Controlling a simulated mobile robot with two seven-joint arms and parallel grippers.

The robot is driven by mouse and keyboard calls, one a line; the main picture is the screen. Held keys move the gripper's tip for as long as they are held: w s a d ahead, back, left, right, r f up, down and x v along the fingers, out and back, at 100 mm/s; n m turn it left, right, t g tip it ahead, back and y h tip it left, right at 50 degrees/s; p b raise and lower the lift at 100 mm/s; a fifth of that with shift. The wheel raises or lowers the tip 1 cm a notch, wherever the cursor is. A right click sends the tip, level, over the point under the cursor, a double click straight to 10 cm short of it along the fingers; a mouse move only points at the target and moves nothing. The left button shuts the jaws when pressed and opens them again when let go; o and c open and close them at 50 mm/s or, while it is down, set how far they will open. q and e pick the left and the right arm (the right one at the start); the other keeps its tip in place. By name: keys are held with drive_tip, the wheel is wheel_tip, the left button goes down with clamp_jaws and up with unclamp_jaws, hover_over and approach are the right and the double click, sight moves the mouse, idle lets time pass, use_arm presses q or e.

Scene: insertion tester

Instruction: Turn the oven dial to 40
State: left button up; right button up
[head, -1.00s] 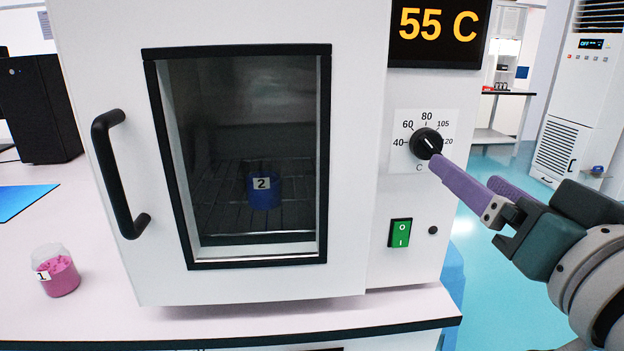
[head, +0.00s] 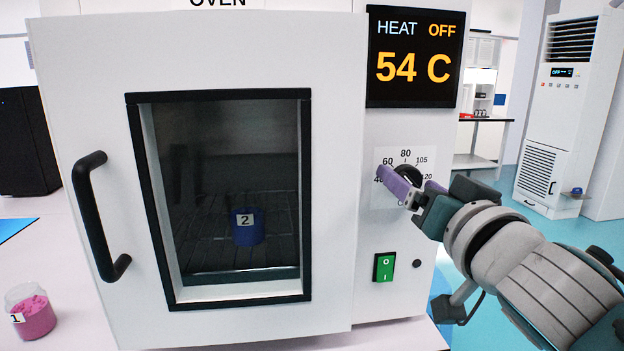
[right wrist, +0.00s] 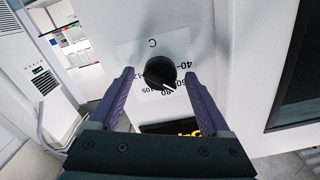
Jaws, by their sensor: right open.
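The black oven dial (head: 409,173) sits on a white scale plate on the oven's front panel, partly hidden by my right gripper in the head view. In the right wrist view the dial (right wrist: 160,71) appears upside down, its white mark pointing roughly between 60 and 80. My right gripper (head: 408,180) is open, its purple fingers on either side of the dial. The oven display (head: 415,57) reads HEAT OFF and 54 C. My left gripper is not in view.
The closed oven door has a black handle (head: 97,217) and shows a blue container (head: 247,227) marked 2 inside. A green switch (head: 384,267) is below the dial. A pink-filled jar (head: 32,313) marked 1 stands on the bench at left.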

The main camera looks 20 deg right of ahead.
clamp_jaws()
idle(0.5)
drive_tip(key=shift+n, duration=0.4)
drive_tip(key=n, duration=0.3)
drive_tip(key=shift+p, duration=0.3)
drive_tip(key=n, duration=0.5)
drive_tip(key=shift+a, duration=0.1)
unclamp_jaws()
